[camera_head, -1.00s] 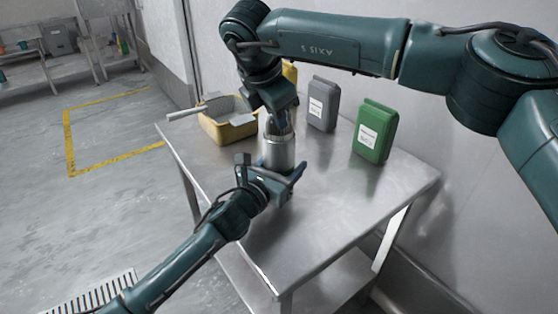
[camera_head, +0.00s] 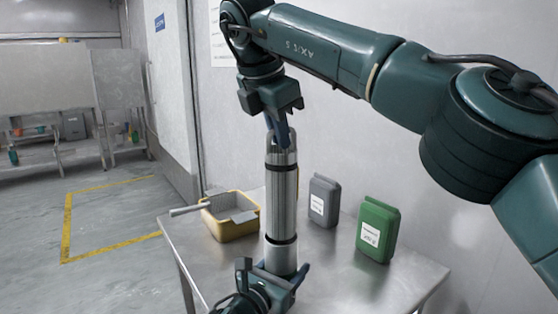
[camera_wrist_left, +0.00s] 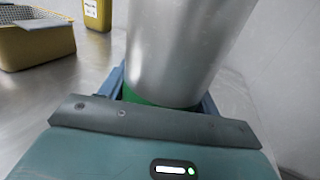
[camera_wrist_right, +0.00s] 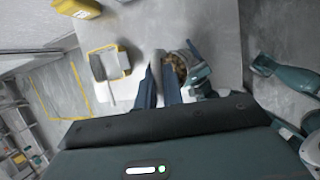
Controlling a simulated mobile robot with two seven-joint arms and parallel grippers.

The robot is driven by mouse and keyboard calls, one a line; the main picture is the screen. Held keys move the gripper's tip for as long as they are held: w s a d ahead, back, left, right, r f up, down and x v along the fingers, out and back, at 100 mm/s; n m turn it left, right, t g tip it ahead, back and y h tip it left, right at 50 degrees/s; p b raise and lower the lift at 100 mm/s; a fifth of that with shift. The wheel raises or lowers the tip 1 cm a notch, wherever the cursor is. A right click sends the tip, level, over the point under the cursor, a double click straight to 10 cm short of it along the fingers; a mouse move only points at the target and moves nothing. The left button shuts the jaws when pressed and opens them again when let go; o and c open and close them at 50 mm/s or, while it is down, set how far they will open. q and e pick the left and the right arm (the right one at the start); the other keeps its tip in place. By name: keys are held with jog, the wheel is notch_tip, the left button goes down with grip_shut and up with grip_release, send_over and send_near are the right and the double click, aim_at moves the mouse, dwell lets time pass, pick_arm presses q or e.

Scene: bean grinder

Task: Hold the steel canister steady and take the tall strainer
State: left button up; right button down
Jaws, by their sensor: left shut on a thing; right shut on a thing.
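The tall strainer (camera_head: 281,195) is a ribbed metal cylinder with dark bands, upright in the head view. My right gripper (camera_head: 280,132) is shut on its top from above. The steel canister (camera_head: 281,258) stands directly below, on the table. I cannot tell whether the strainer's lower end is still inside it. My left gripper (camera_head: 272,284) is shut around the canister low down; in the left wrist view the canister (camera_wrist_left: 185,45) rises between its fingers, with green at its base. In the right wrist view brown contents (camera_wrist_right: 179,67) show beside the right fingers (camera_wrist_right: 160,88).
A yellow bin (camera_head: 232,228) with a grey scoop stands at the table's left. A grey container (camera_head: 323,202) and a green container (camera_head: 377,230) stand at the right, near the wall. The steel table (camera_head: 345,275) is clear in front of them.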

dwell(0.3)
pick_arm(q)
jog(key=o, duration=1.2)
